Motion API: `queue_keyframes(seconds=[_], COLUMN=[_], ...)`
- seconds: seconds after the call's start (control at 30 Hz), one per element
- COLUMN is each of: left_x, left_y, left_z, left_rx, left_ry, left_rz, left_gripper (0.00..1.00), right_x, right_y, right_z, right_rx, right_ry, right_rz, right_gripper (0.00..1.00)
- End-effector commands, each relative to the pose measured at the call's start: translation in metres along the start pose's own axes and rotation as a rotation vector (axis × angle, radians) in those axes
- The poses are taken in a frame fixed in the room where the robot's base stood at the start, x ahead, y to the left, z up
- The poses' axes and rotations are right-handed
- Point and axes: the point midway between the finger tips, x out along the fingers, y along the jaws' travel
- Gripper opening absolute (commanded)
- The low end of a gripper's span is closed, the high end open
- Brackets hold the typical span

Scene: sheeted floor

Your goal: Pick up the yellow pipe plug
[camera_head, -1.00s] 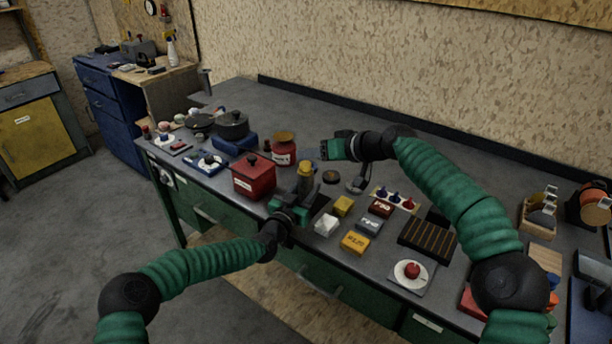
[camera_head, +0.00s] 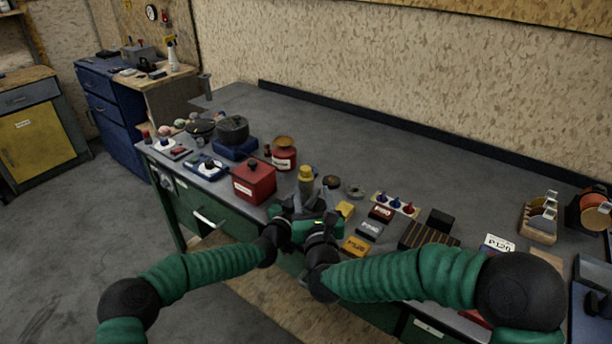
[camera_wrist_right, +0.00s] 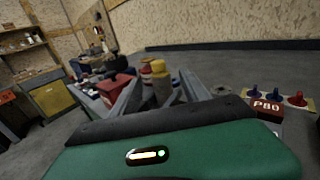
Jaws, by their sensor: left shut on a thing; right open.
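The yellow pipe plug (camera_head: 305,173) sits upright on top of a short yellowish body (camera_head: 305,186) at the front of the bench. My left gripper (camera_head: 299,198) is shut low on that body; its fingertips are partly hidden. My right gripper (camera_head: 313,204) is close beside the left one, on the near side. In the right wrist view the open fingers (camera_wrist_right: 164,82) point toward the plug (camera_wrist_right: 159,66), which shows between them, beyond the palm. I cannot tell whether they touch it.
A red box (camera_head: 254,180) and a red jar (camera_head: 284,154) stand left and behind. The bench's rear is clear.

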Motion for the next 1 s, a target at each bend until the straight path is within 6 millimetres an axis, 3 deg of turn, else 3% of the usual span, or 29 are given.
queue_keyframes(seconds=[0.07, 0.3, 0.47, 0.7, 1.0], left_x=[0.0, 0.0, 0.0, 0.0, 0.0], left_y=[-0.001, 0.0, 0.0, 0.0, 0.0], left_z=[0.0, -0.001, -0.001, -0.001, -0.001], left_rx=[0.0, 0.0, 0.0, 0.0, 0.0], left_ry=[0.001, 0.001, 0.001, 0.001, 0.001], left_rz=[-0.001, -0.001, 0.0, 0.0, 0.0], left_gripper=[0.0, 0.0, 0.0, 0.0, 0.0], right_x=[0.004, 0.053, 0.07, 0.109, 0.118], right_y=[-0.002, -0.001, 0.0, 0.004, 0.004], right_z=[-0.001, 0.0, 0.0, -0.001, 0.0], right_rx=[0.027, 0.03, 0.028, 0.028, 0.026], right_ry=[-0.004, -0.006, -0.006, -0.006, -0.005], right_rz=[-0.009, -0.01, -0.008, -0.009, -0.008], right_gripper=[0.54, 0.54, 0.54, 0.54, 0.54])
